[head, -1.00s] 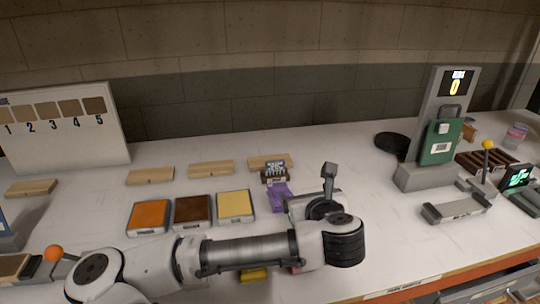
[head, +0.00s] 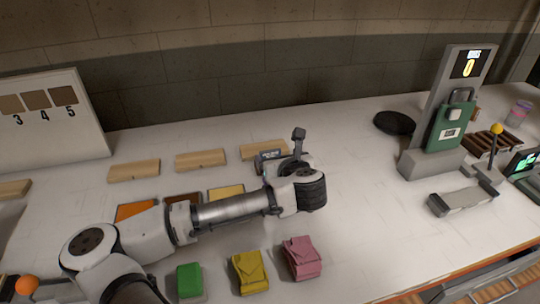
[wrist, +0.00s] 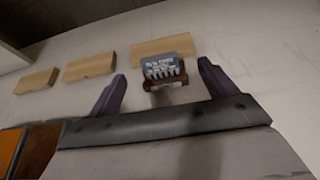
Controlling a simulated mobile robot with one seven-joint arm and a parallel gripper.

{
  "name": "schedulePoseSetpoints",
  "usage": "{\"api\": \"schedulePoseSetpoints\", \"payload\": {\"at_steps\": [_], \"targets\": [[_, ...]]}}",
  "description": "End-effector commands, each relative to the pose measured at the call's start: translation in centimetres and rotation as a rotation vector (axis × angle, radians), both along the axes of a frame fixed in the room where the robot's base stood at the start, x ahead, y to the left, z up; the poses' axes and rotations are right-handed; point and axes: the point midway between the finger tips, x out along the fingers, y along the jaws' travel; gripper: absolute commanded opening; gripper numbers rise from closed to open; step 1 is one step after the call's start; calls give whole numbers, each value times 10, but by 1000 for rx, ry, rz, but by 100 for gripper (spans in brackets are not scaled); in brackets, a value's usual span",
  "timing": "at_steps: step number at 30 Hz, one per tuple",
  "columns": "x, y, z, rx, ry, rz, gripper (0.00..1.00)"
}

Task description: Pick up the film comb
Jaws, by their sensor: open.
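The film comb (wrist: 160,66) looks like a small blue-grey piece with a row of pale teeth, in the middle of the wrist view. It sits on a dark brown holder (wrist: 165,83) on the white bench. My gripper (wrist: 162,71) is open and empty, with one purple finger to the left of the comb and one to the right. The comb lies ahead of the palm, in line with the gap; I cannot tell whether it is between the fingertips.
Wooden blocks (head: 200,159) stand in a row behind, one (wrist: 163,47) just beyond the comb. Orange (head: 136,211), brown and yellow pads lie left of it. Green, yellow and pink pieces (head: 301,258) lie in front.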

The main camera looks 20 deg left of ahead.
Motion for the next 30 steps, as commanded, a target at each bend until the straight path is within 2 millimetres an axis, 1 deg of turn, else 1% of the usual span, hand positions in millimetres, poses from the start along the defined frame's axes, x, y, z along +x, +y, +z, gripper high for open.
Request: {"api": "schedulePoseSetpoints", "payload": {"at_steps": [2, 8, 12, 16, 19, 25, 26, 30], "targets": [[7, 4, -3, -1, 2, 0, 84], [16, 13, -8, 0, 2, 2, 84], [31, 26, -17, -2, 3, 3, 84], [43, 33, -25, -1, 1, 0, 84], [47, 36, -29, -1, 2, -1, 84], [47, 36, -30, 0, 1, -1, 84], [47, 36, -30, 0, 1, -1, 81], [47, 36, -30, 0, 1, -1, 63]]}}
